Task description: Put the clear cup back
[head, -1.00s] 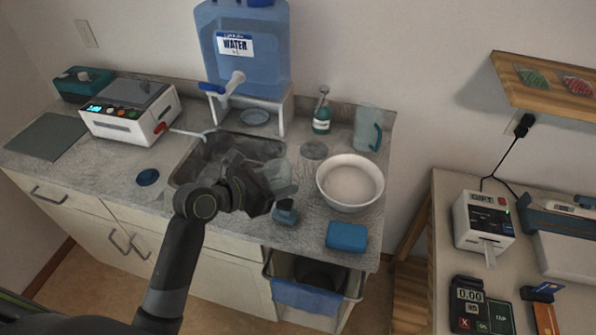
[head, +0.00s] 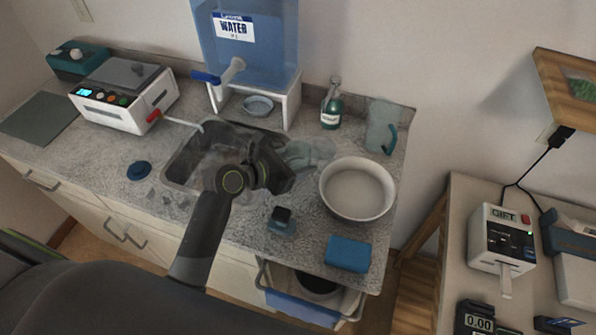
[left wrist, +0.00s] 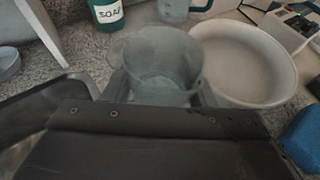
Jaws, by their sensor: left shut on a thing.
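The clear cup (head: 312,152) is see-through and grey-tinted. It shows large in the left wrist view (left wrist: 158,62), mouth up, between the two fingers. My left gripper (head: 287,168) is shut on it, over the counter between the sink and the white bowl. Its fingers show on both sides of the cup in the left wrist view (left wrist: 160,94). The grey round coaster seen earlier near the bowl is now hidden or blended behind the cup. I cannot tell whether the cup touches the counter. My right gripper is not in view.
The white bowl (head: 356,212) stands close to the cup's right. The soap bottle (head: 331,104) and clear pitcher (head: 381,127) stand behind. A small dark-topped blue item (head: 282,222) and a blue sponge (head: 347,254) lie in front. The sink (head: 190,160) is left, below the water tank (head: 245,45).

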